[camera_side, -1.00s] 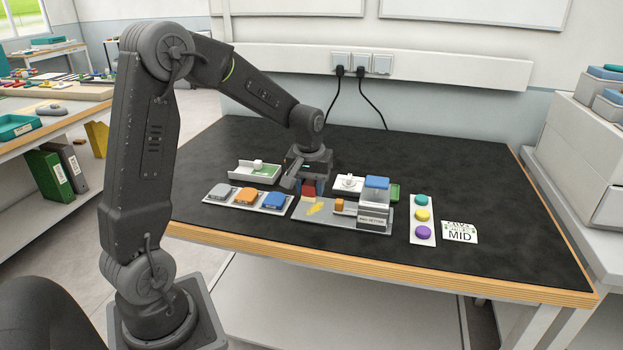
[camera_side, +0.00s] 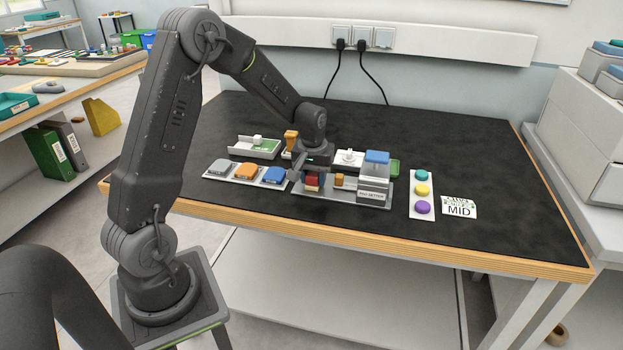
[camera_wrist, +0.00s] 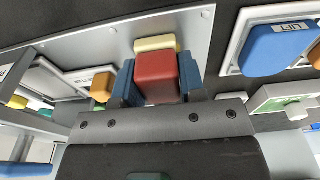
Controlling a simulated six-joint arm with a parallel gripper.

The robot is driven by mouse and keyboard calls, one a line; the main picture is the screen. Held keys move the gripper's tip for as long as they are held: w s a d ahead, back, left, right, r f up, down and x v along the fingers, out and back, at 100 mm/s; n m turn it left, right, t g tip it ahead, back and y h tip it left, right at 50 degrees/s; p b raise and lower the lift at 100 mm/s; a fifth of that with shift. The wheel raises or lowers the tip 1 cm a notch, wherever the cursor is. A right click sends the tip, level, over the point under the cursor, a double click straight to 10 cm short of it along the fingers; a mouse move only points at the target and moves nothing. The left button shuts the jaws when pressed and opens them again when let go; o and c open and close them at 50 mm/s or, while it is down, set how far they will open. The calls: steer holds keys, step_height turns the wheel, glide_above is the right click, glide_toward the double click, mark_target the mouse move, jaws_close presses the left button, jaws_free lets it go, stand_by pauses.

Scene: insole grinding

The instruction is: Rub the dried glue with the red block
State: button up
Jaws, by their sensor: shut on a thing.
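My gripper (camera_side: 313,182) is shut on the red block (camera_side: 312,180), low over the grey plate (camera_side: 330,198) in the side view. In the wrist view the red block (camera_wrist: 157,77) sits between the blue fingers of my gripper (camera_wrist: 158,80). A pale yellow layer (camera_wrist: 157,44) shows at the block's far end; I cannot tell whether it belongs to the block. The dried glue cannot be made out now, as the block and gripper cover that part of the plate. I cannot tell whether the block touches the plate.
A tray with grey, orange and blue pieces (camera_side: 246,172) lies left. An orange upright piece (camera_side: 291,140) stands behind.

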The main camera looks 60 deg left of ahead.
mark_target(311, 192)
steer(key=shift+w+a, duration=1.95)
steer(key=shift+s+d, duration=3.05)
step_height(311, 192, up, 8)
steer(key=shift+r, duration=0.1)
